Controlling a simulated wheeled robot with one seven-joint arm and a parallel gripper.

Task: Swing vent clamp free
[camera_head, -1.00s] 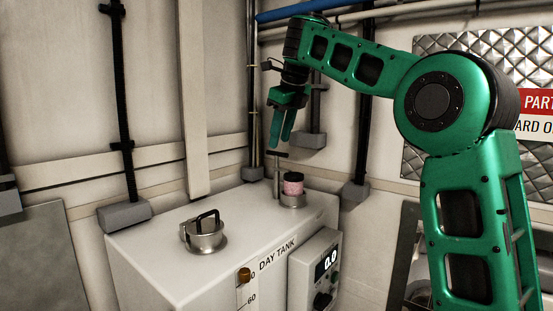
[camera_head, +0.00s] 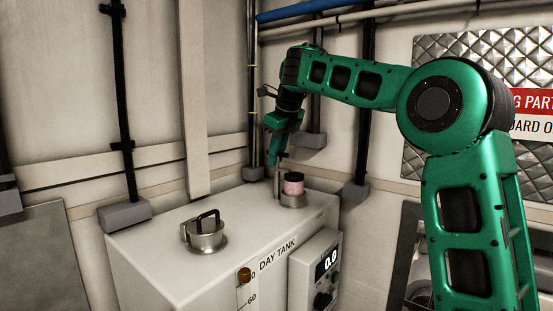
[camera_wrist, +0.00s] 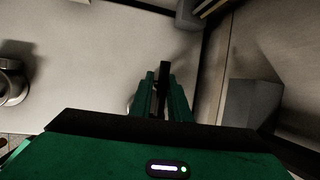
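The vent clamp is a thin upright post (camera_head: 277,184) with a dark crossbar, on the tank top beside the pink-banded vent cap (camera_head: 293,186). My gripper (camera_head: 275,158) points down right over the post, and its fingers hide the crossbar in the head view. In the wrist view the dark crossbar (camera_wrist: 163,72) lies between the two green fingers of my gripper (camera_wrist: 161,95) and sticks out past their tips. The fingers stand apart around it, with a slim gap on the left side. Whether either finger touches the bar is hard to tell.
The white day tank (camera_head: 150,245) has a metal lid with a black handle (camera_head: 205,232) at the left. A control box (camera_head: 316,268) is on its front right.

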